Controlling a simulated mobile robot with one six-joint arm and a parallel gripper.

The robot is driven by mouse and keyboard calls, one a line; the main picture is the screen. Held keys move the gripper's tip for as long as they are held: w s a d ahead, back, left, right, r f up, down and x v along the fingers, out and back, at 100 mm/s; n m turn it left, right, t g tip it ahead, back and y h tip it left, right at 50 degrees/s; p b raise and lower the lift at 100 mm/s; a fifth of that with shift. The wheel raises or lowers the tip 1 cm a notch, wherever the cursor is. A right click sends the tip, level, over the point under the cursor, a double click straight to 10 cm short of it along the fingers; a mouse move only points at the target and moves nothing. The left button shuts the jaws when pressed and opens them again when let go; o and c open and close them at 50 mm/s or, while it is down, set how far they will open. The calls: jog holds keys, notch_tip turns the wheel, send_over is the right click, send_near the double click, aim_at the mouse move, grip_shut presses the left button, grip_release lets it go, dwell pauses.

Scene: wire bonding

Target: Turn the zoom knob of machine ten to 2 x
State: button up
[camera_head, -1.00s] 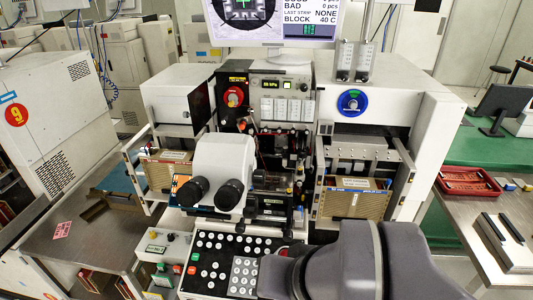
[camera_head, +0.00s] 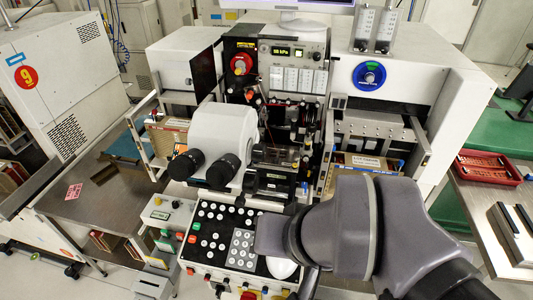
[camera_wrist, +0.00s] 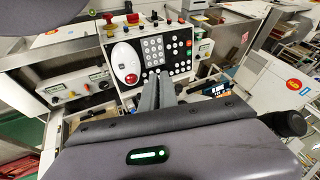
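A bonding machine stands in front of me, with a white microscope head (camera_head: 222,132) and two black eyepieces (camera_head: 222,170). No number ten shows on it, and I cannot make out a zoom knob or its scale. My gripper (camera_wrist: 166,78) shows in the wrist view with its two grey fingers close together, shut and empty. It points toward the black keypad panel (camera_wrist: 150,45). A dark round part (camera_wrist: 290,123), likely an eyepiece, is to the right of the gripper. In the head view my arm hides the fingertips and part of the panel (camera_head: 207,228).
A white machine marked 9 (camera_head: 60,85) stands at the left beside a grey table (camera_head: 90,205). A white mouse-like device (camera_wrist: 125,62) with a red button lies on the panel. A red tray (camera_head: 487,167) is at the right.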

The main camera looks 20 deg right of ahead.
jog(key=o, duration=0.4)
jog(key=shift+s+d+m+g+p, duration=0.15)
jog(key=shift+d+m+g+p, duration=0.15)
jog(key=shift+d+g+p, duration=0.1)
jog(key=shift+c, duration=0.2)
jog(key=o, duration=0.6)
jog(key=m+g+y+p, duration=0.1)
jog(key=d+m+g+y+p, duration=0.1)
jog(key=m+g+p, duration=0.1)
jog(key=d+m+g+y+p, duration=0.1)
jog(key=shift+s+d+r+m+g, duration=0.2)
jog(key=shift+r+m+g, duration=0.2)
jog(key=m+t+y+p, duration=0.6)
jog(key=m+t+y, duration=0.3)
jog(key=m+y, duration=0.3)
send_near(265, 153)
jog(key=shift+m+h, duration=0.6)
jog(key=shift+h, duration=0.1)
jog(key=b+x, duration=0.1)
jog(key=x, duration=0.5)
jog(key=b+x, duration=0.1)
jog(key=x, duration=0.2)
jog(key=shift+w+r+b, duration=0.1)
jog(key=shift+r+b, duration=0.2)
jog(key=shift+b, duration=0.05)
grip_shut()
